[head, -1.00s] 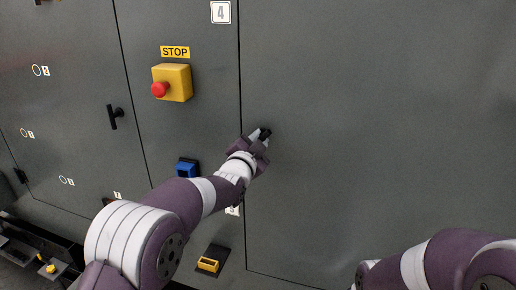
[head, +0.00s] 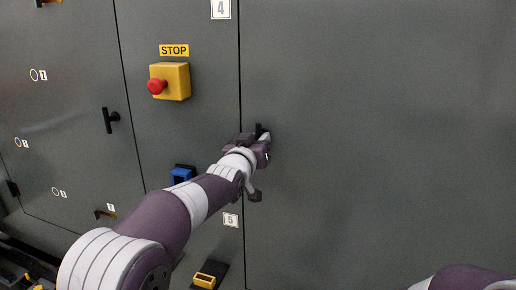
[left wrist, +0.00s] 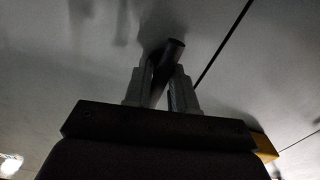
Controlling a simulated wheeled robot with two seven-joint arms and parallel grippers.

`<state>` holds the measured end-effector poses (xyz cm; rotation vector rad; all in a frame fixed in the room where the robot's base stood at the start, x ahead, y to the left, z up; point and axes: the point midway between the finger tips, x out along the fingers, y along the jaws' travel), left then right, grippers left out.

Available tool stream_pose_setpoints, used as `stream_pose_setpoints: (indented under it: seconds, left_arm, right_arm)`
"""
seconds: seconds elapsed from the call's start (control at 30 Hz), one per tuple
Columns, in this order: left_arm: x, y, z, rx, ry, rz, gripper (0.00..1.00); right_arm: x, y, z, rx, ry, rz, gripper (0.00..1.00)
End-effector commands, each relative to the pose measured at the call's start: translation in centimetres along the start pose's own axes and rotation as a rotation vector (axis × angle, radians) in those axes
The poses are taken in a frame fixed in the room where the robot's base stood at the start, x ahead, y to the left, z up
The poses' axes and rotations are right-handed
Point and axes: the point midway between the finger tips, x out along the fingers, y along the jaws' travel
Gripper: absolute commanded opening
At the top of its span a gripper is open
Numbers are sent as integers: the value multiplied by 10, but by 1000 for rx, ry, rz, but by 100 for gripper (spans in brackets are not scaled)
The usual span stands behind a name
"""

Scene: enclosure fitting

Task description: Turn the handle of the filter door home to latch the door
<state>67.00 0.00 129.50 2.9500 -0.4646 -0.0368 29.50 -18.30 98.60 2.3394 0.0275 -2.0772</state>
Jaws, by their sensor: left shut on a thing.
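The black handle (head: 259,129) sits near the left edge of the large grey door (head: 380,130), just right of a vertical seam. It is mostly hidden by my left gripper (head: 256,140) in the head view; a dark upper end points roughly upward. In the left wrist view, the dark bar of the handle (left wrist: 173,50) stands between the two fingers of my left gripper (left wrist: 161,75), which is shut on it. My right gripper is out of view; only part of the right arm shows at the bottom right.
A yellow box with a red stop button (head: 170,82) is on the panel to the left. Below it is a blue fitting (head: 182,175), and lower a yellow-framed fitting (head: 206,276). Another black handle (head: 109,120) is on the left door. The large door's face is clear.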

Motion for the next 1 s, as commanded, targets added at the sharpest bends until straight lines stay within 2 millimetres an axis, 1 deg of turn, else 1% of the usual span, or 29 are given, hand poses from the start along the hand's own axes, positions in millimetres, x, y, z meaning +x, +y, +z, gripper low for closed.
stream_pose_setpoints:
  seconds: [0.03, 0.3, 0.5, 0.7, 1.0]
  left_arm:
    - [0, 0, 4, -40, -2, 0, 0]
    - [0, 0, 2, -253, -1, 0, 0]
    - [0, 0, 1, -363, 0, 0, 5]
    - [0, 0, 1, -427, 0, -1, 9]
    - [0, 0, 0, -455, 0, -1, 10]
  right_arm:
    - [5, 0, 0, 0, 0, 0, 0]
    - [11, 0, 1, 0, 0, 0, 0]
    - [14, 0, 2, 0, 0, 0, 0]
    - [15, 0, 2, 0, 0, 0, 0]
    - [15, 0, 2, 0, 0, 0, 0]
